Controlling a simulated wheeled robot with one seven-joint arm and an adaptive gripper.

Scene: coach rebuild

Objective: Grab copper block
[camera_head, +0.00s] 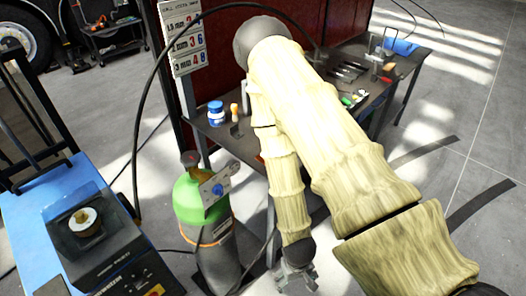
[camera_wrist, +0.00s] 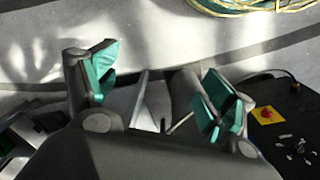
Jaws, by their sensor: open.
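I cannot make out a copper block for sure in either view. My gripper (camera_head: 297,272) hangs low in front of the workbench, to the right of the green-topped gas cylinder, at the bottom of the head view. In the wrist view my gripper (camera_wrist: 163,88) shows its two teal-padded fingers spread wide apart with nothing held between them. My arm hides part of the workbench (camera_head: 222,137) and whatever lies behind it.
A green-topped gas cylinder (camera_head: 196,195) with a gauge stands left of my gripper. A blue cart (camera_head: 28,218) at left carries a black machine with a whitish round piece (camera_head: 84,219). A blue-capped bottle (camera_head: 216,112) stands on the workbench.

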